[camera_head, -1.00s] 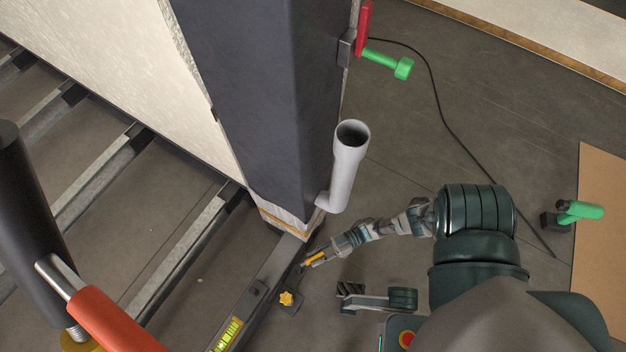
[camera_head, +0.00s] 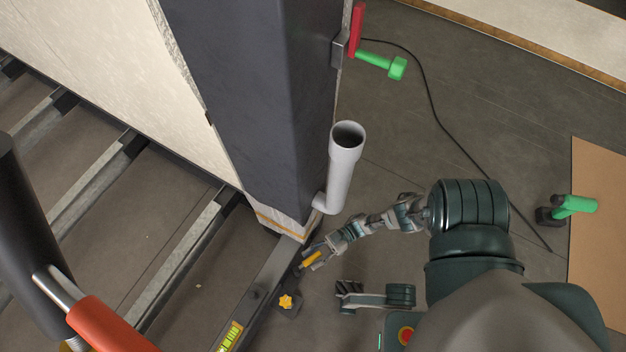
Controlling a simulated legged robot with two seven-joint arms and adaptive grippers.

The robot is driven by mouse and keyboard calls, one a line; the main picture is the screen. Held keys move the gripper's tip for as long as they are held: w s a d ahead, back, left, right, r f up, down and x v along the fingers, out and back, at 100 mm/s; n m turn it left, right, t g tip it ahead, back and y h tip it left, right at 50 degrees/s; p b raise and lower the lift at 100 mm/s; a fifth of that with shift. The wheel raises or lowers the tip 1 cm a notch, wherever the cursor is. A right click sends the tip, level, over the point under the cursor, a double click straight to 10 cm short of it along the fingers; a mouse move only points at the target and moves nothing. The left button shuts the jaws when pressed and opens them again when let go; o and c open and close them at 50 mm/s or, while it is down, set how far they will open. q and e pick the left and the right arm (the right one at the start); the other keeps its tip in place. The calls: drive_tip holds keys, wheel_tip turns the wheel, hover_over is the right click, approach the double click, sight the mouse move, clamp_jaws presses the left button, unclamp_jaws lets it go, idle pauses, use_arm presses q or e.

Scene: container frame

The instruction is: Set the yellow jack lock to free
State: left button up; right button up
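A yellow bar (camera_head: 311,259), which may be the jack lock, sits at the tip of my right gripper (camera_head: 308,257), by the foot of the dark post. The gripper reaches in from the right and overlaps the bar; I cannot tell whether it touches or grips it. The fingers are small and partly hidden. A yellow star-shaped knob (camera_head: 286,301) on a dark block sits just below, apart from the gripper. The lock's setting cannot be read. My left gripper cannot be made out.
A grey pipe (camera_head: 341,175) stands beside the dark post (camera_head: 265,110), close above my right wrist. A spirit level (camera_head: 231,335) lies along the rail below. An orange-handled bar (camera_head: 108,325) is at lower left. Green-handled tools (camera_head: 575,205) and a cable (camera_head: 432,110) are at right.

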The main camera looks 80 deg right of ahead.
drive_tip(key=v, duration=0.7)
drive_tip(key=shift+s+d, duration=0.2)
drive_tip(key=shift+d, duration=0.05)
drive_tip(key=shift+f, duration=0.15)
